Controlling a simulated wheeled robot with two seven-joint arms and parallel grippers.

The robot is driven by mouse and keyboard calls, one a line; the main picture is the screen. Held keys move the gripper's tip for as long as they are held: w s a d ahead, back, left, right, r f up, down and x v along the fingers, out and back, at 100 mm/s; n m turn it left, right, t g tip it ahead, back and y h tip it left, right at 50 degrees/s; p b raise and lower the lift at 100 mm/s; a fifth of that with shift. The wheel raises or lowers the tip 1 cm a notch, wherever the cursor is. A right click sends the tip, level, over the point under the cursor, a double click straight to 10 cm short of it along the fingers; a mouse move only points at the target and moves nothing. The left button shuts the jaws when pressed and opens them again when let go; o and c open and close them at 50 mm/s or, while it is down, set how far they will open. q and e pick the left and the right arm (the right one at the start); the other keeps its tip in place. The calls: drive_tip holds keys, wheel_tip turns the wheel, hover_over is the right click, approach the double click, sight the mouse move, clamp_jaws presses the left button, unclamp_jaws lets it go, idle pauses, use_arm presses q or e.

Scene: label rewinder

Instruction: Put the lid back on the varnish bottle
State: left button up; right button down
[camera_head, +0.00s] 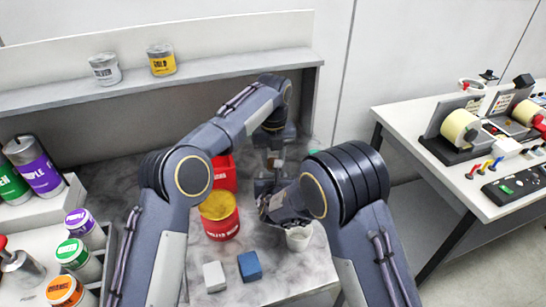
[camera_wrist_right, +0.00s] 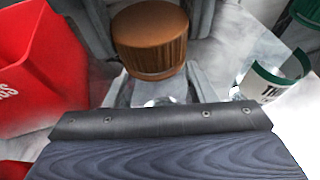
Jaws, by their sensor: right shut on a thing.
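The brown ribbed lid (camera_wrist_right: 150,42) is upright at the top middle of the right wrist view. Directly below it is the clear glass of the varnish bottle (camera_wrist_right: 158,92), between the fingers of my right gripper (camera_wrist_right: 152,85). I cannot tell whether lid and bottle touch. In the head view, my right gripper (camera_head: 268,198) reaches in from the right and mostly hides the bottle. My left gripper (camera_head: 274,148) comes down from above at the lid; its grip is too small and covered to judge.
A red tin with a yellow top (camera_head: 220,222) and a red bin (camera_head: 223,172) stand left of the grippers. A white cup (camera_head: 298,236), a blue block (camera_head: 250,265) and a white block (camera_head: 214,276) are nearer. Paint jars (camera_head: 75,252) stand at left. The rewinder (camera_head: 468,130) is on another table.

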use_arm(q)
drive_tip(key=m, duration=0.6)
drive_tip(key=shift+f, duration=0.1)
drive_tip(key=shift+m, duration=0.9)
drive_tip(key=o, duration=0.9)
drive_tip(key=r, duration=0.3)
drive_tip(key=shift+d+r, duration=0.2)
drive_tip(key=shift+a+r, duration=0.2)
drive_tip(key=shift+r, duration=0.45)
drive_tip(key=shift+c, duration=0.2)
